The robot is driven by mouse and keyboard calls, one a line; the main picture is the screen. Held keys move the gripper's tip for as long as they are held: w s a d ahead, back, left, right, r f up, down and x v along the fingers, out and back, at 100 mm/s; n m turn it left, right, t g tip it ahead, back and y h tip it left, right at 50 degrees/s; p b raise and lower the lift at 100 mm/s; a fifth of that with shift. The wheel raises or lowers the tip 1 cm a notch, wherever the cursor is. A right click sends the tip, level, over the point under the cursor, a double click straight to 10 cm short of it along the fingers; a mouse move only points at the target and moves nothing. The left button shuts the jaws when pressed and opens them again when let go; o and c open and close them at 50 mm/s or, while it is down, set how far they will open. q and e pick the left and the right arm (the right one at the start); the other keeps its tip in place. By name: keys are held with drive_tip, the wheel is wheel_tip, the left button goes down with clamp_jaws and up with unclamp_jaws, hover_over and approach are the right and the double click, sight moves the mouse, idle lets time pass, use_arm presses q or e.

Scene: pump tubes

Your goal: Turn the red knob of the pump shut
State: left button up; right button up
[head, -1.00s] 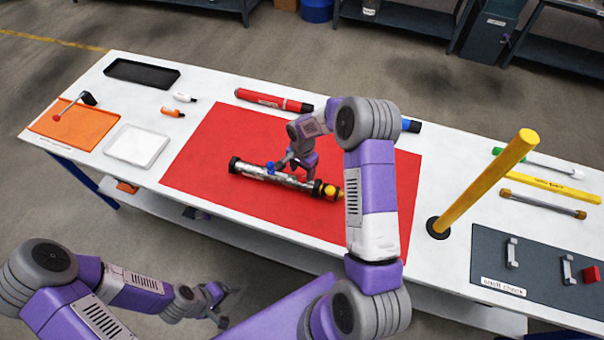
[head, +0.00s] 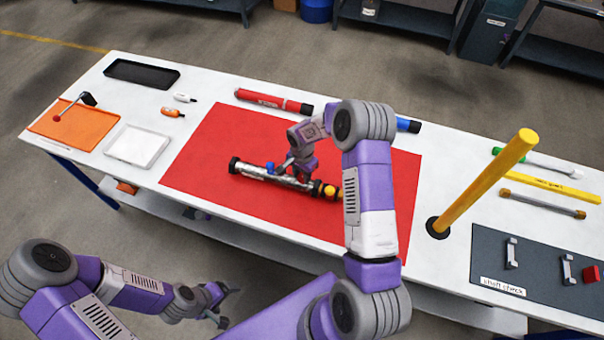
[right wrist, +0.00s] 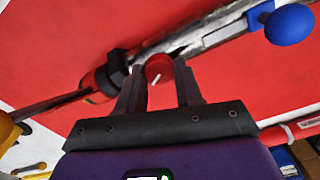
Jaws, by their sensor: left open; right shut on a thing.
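The pump (head: 262,173) is a silver tube with dark fittings, lying on the red mat (head: 215,140). It has a blue knob, which shows in the right wrist view (right wrist: 289,25), and a yellow part at its right end in the head view. The red knob (right wrist: 159,69) sits between the fingers of my right gripper (right wrist: 160,76), which is shut on it; a white mark shows on its top. In the head view my right gripper (head: 296,172) reaches down over the pump's middle and hides the red knob. My left gripper (head: 222,306) is open and empty, in front of the table.
A red tube (head: 273,101) lies behind the mat. A yellow post (head: 483,185) stands upright to the right. An orange tray (head: 75,125), a white tray (head: 137,146) and a black tray (head: 141,73) are at the left. The mat's front left is clear.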

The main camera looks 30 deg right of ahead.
drive_tip(key=shift+n+b, duration=0.65)
drive_tip(key=shift+n, duration=0.35)
drive_tip(key=n+b, duration=0.1)
drive_tip(key=n, duration=0.2)
drive_tip(key=shift+f+n+b, duration=0.1)
drive_tip(key=shift+n+b, duration=0.2)
drive_tip(key=n+b, duration=0.1)
drive_tip(key=n, duration=0.2)
drive_tip(key=shift+n, duration=0.3)
drive_tip(key=n, duration=0.3)
drive_tip(key=shift+n+b, duration=0.3)
drive_tip(key=shift+b, duration=0.1)
drive_tip(key=n, duration=0.5)
drive_tip(key=shift+a, duration=0.1)
drive_tip(key=n, duration=0.6)
